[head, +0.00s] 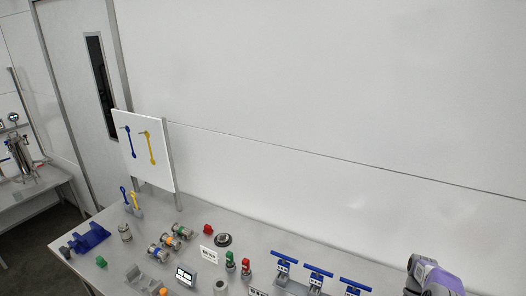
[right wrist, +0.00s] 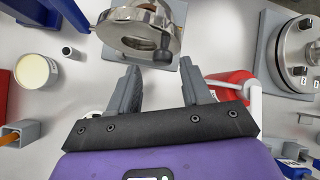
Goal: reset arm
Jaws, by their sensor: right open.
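My right gripper (right wrist: 159,66) is open in the right wrist view, its two grey fingers apart with nothing between them. Light table surface shows between and beyond the fingers. In the head view part of my purple and grey right arm (head: 432,276) shows at the bottom right corner; its fingers cannot be made out there. My left gripper is in neither view.
A red object (right wrist: 232,84) is close to the right finger, and a flanged metal vessel (right wrist: 297,55) stands farther right. A cream-topped jar (right wrist: 36,72) is left. The head view shows a crowded table (head: 215,222).

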